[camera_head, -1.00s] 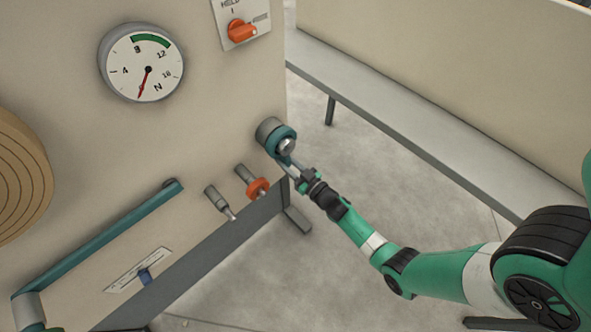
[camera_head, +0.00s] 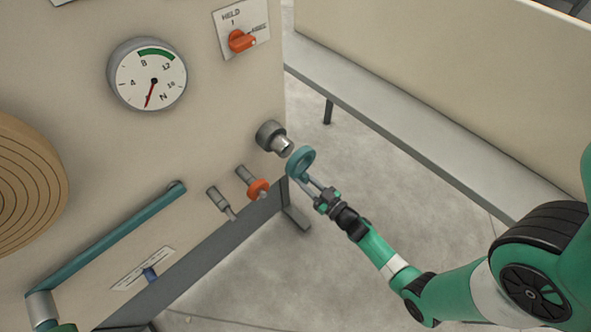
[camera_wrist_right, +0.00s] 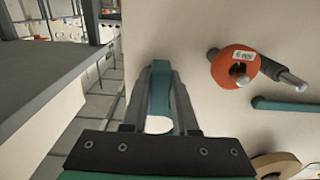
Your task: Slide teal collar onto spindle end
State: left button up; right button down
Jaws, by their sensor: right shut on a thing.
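The teal collar (camera_head: 301,162) is a ring held off the panel, to the lower right of the spindle end (camera_head: 283,145). The spindle is a short metal stub with a grey base (camera_head: 268,135) on the panel near its right edge. A small gap shows between the collar and the bare spindle tip. My right gripper (camera_head: 310,184) is shut on the collar's lower rim. In the right wrist view, the collar (camera_wrist_right: 160,88) shows nearly edge-on between my right fingers (camera_wrist_right: 160,105). The spindle cannot be made out there.
Below the spindle, a peg with an orange disc (camera_head: 257,188) and a grey peg (camera_head: 219,203) stick out from the panel. The orange disc (camera_wrist_right: 235,67) also shows in the right wrist view. Open floor (camera_head: 370,180) is at the right.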

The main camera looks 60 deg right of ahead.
aim_at(307, 181)
jog(key=s, duration=0.1)
jog(key=s+p, duration=0.1)
jog(key=s+a+r, duration=0.1)
jog(key=shift+p, duration=0.4)
jog(key=shift+s+a+p, duration=0.3)
jog(key=shift+s, duration=0.2)
jog(key=shift+r, duration=0.1)
jog(key=w+a+r+n+t+y+p, duration=0.1)
jog(key=w+a+r+n+y+p, duration=0.3)
jog(key=a+r, duration=0.6)
jog(key=w+a+r+y+p, duration=0.25)
jog(key=a+r+p, duration=0.5)
jog(key=r, duration=0.55)
notch_tip(307, 181, up, 29)
jog(key=s+p, duration=0.2)
jog(key=p, duration=3.4)
jog(key=shift+s+a, duration=0.25)
jog(key=shift+a, duration=0.05)
